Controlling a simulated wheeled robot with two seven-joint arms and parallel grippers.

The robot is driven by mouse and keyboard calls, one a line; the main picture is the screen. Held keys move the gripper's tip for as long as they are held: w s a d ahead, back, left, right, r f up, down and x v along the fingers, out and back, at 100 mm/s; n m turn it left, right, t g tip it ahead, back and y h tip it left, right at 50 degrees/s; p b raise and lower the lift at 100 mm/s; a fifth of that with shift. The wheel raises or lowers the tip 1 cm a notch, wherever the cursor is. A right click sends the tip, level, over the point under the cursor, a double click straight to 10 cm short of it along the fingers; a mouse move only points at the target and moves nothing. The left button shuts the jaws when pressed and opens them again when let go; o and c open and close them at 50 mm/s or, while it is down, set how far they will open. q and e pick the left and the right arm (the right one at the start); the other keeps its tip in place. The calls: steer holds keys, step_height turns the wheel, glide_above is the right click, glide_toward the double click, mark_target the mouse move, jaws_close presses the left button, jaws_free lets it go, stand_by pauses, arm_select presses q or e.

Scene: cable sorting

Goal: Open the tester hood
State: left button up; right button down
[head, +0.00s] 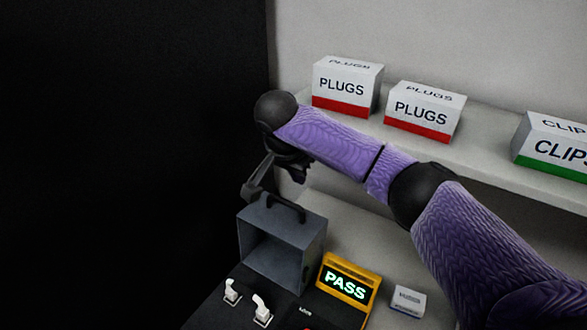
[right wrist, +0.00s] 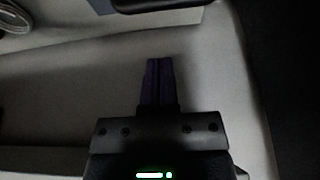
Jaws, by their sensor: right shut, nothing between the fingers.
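The tester hood (head: 312,247) is a grey-blue box tipped up at the back of the black tester base (head: 222,318). Its hollow side faces front, and a dark handle (head: 287,207) sits on its upper side. White connectors (head: 262,308) stand uncovered on the base in front of it. My right gripper (head: 301,176) is above and behind the hood, apart from the handle in the head view. Its fingers show shut and empty in the right wrist view (right wrist: 160,82). My left gripper is in neither view.
A yellow display (head: 347,279) reading PASS stands right of the hood. A small white box (head: 408,301) is farther right. The shelf above holds two PLUGS boxes (head: 346,88) (head: 424,112) and a CLIPS box (head: 556,148). A black panel (head: 130,130) fills the left.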

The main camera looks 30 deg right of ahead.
mark_target(293, 212)
steer(key=f, duration=0.2)
steer(key=a+f, duration=0.1)
steer(key=f, duration=0.1)
steer(key=shift+s+f, duration=0.2)
steer(key=shift+f, duration=0.05)
steer(key=shift+s+a, duration=0.1)
steer(key=shift+a, duration=0.05)
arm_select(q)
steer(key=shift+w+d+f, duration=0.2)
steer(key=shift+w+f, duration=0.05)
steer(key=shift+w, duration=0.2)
